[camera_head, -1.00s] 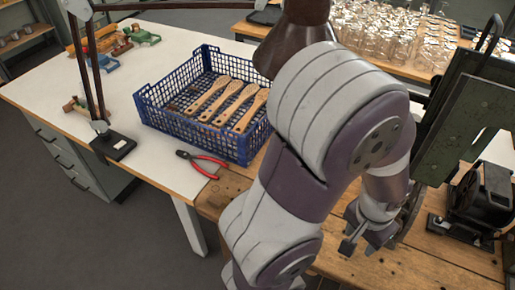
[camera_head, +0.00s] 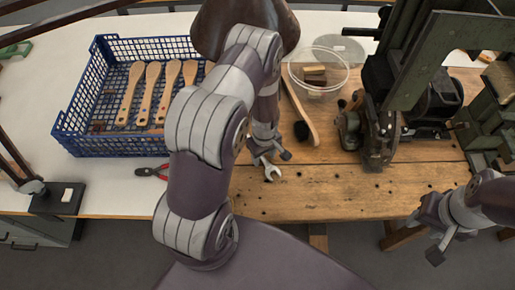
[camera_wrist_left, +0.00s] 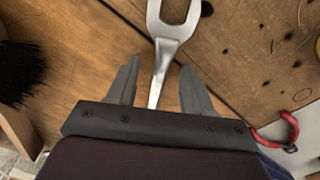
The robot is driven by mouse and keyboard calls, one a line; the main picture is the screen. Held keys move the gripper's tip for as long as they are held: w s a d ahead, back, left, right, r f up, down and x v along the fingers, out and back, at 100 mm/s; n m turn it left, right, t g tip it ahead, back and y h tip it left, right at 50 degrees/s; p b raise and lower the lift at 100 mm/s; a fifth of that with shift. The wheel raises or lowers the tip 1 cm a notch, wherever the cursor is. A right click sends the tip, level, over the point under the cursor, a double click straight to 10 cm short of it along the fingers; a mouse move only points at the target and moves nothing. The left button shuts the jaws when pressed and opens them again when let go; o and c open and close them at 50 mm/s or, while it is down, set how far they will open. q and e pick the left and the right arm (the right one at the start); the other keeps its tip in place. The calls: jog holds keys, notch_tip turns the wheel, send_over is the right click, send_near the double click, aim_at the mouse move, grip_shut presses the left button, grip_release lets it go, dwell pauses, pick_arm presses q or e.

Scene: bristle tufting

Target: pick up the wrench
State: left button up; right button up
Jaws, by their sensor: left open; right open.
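The steel wrench (camera_head: 271,171) lies on the wooden bench, its open-ended head showing just past my left gripper (camera_head: 268,157). In the left wrist view the wrench (camera_wrist_left: 168,42) points away from the gripper. Its shaft runs between the two open fingers of the left gripper (camera_wrist_left: 160,66), and the rest is hidden under the gripper body. The fingers stand apart on both sides of the shaft; I cannot tell their height above the bench. My right gripper (camera_head: 424,238) is open and empty by the bench's front edge at the right.
Red-handled pliers (camera_head: 152,172) lie left of my left arm, before a blue crate (camera_head: 118,148) of wooden brush blanks. A dark machine (camera_head: 378,130) stands right.

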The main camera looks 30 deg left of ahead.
pick_arm(q)
jog(key=shift+s+a, duration=0.1)
jog(key=shift+c, duration=0.6)
jog(key=c, duration=0.5)
grip_shut()
jog(key=shift+r, duration=0.15)
